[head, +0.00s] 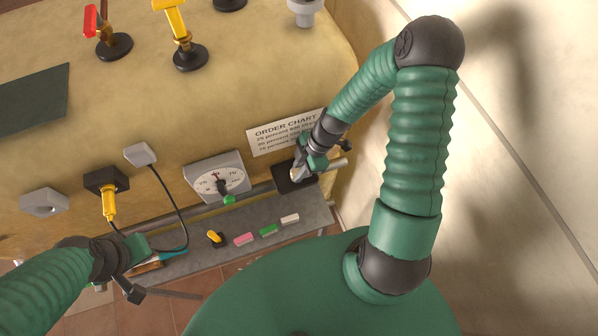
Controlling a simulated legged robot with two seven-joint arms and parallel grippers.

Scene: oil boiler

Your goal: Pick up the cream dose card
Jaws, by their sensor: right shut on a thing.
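The cream dose card (290,220) lies on the grey shelf (200,262) along the boiler's front, at the right end of a row with a green card (268,230) and a pink card (243,239). My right gripper (300,172) is above and behind the cream card, apart from it, at a black block (284,184) on the boiler. It is shut on a small pale part there, perhaps a handle; its shape is mostly hidden. My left gripper (136,292) is low at the left, near the shelf's left end; its fingers are unclear.
A dial (218,180) with a green-tipped pointer is above the shelf. A black cable (180,205) hangs from a grey plug (140,154). The wall is close on the right.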

